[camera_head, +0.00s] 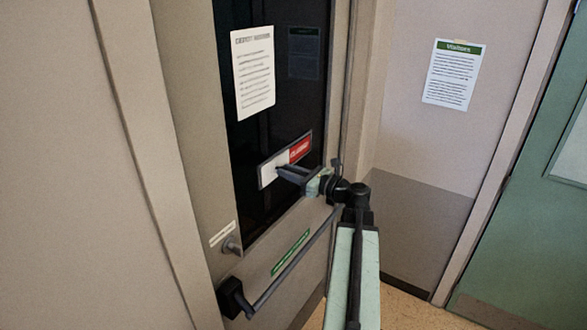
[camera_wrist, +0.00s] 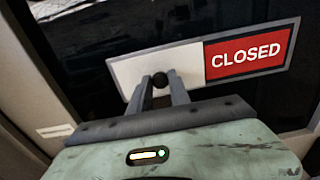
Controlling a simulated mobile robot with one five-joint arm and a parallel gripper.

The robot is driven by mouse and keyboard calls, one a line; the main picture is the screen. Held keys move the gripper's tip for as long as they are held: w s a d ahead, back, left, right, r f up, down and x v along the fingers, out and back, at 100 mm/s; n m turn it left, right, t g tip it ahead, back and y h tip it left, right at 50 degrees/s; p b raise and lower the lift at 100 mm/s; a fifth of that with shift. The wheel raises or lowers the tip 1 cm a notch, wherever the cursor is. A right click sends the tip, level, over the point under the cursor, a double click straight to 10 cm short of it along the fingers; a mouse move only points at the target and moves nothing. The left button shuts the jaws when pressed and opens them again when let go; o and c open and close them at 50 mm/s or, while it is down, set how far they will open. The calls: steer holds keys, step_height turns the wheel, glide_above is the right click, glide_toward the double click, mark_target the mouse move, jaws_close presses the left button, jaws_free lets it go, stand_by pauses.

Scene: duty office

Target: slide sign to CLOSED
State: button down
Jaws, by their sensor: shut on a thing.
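The sliding sign (camera_head: 270,171) is mounted on the dark glass of the door. Its right part is red and reads CLOSED (camera_wrist: 248,54); its left part is a plain whitish plate (camera_wrist: 128,77). A small dark round knob (camera_wrist: 160,79) stands on the whitish plate, near its right end beside the red part. My gripper (camera_head: 281,171) reaches in from the right, and in the wrist view its two fingers (camera_wrist: 161,88) are shut on the knob, one on each side.
A push bar (camera_head: 290,268) with a green label crosses the door below my arm. A lock cylinder (camera_head: 232,245) is at lower left. A printed notice (camera_head: 254,72) hangs on the glass above the sign. A Visitors notice (camera_head: 454,75) is on the wall at right, and a green door (camera_head: 530,200) stands beyond.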

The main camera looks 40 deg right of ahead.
steer(key=shift+a+f, duration=0.1)
steer(key=shift+a, duration=0.1)
steer(key=c, duration=1.2)
jaws_free()
steer(key=shift+a, duration=0.1)
steer(key=shift+c, duration=0.2)
steer(key=shift+s, duration=0.15)
steer(key=v, duration=0.7)
steer(key=shift+s, duration=0.3)
